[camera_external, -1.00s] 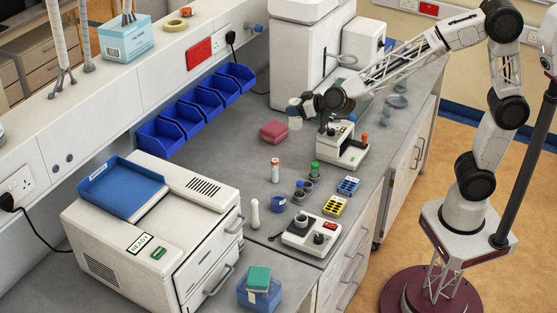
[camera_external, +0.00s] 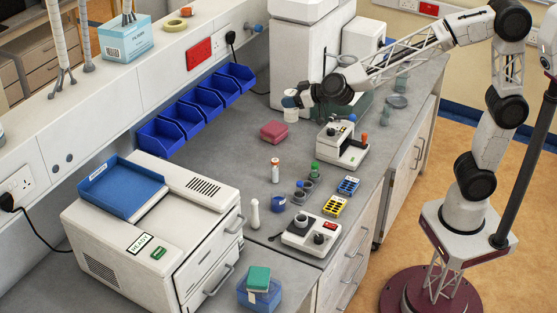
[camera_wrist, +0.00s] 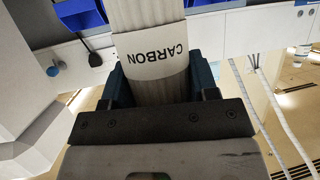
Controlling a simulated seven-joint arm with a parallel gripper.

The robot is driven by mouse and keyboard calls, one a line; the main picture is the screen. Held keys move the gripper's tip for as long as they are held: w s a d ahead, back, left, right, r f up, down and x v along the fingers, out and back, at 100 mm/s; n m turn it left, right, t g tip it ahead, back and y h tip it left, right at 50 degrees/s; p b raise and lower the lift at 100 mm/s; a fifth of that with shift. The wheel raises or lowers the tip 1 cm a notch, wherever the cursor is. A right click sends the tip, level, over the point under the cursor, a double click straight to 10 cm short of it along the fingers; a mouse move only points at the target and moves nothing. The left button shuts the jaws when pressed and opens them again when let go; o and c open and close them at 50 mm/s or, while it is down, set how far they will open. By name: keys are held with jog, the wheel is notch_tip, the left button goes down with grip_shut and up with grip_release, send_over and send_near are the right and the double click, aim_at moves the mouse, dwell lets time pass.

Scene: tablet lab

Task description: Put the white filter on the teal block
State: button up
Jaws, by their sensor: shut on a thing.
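My gripper (camera_external: 289,102) is shut on the white filter, a pale ribbed cylinder marked CARBON (camera_wrist: 150,55) in the wrist view. In the external view the white filter (camera_external: 291,115) shows below the fingertips, above the bench left of the microscope-like device. A teal-green block (camera_external: 259,277) sits on a blue box at the front of the bench, far from my gripper. A dark grey-green flat thing (camera_external: 360,106) lies behind my wrist, partly hidden by it.
A dark red block (camera_external: 274,131) lies below and left of my gripper. A white device (camera_external: 342,144) stands to the right. Blue bins (camera_external: 198,107) line the wall. Small bottles and yellow and blue racks (camera_external: 334,206) stand in front. The bench centre is partly clear.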

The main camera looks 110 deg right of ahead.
jog(key=w+a+n+t+y, duration=0.1)
jog(key=w+a+n+y, duration=0.2)
jog(key=a, duration=1)
jog(key=w+a+n+t+y, duration=0.15)
jog(key=w+a, duration=0.35)
jog(key=a, duration=0.8)
jog(key=w+a+n+y, duration=0.3)
jog(key=w+a+y, duration=0.1)
jog(key=a, duration=1)
jog(key=a+n+y, duration=0.2)
jog(key=a, duration=1)
jog(key=f, duration=0.5)
jog(key=shift+s+f, duration=0.1)
jog(key=shift+s, duration=0.25)
jog(key=shift+w, duration=0.1)
jog(key=w+a, duration=0.2)
jog(key=w, duration=0.5)
jog(key=w+a+f, duration=0.1)
jog(key=w+a, duration=0.1)
jog(key=w, duration=0.5)
jog(key=shift+a+f, duration=0.2)
jog(key=shift+a, duration=0.05)
jog(key=shift+w, duration=0.2)
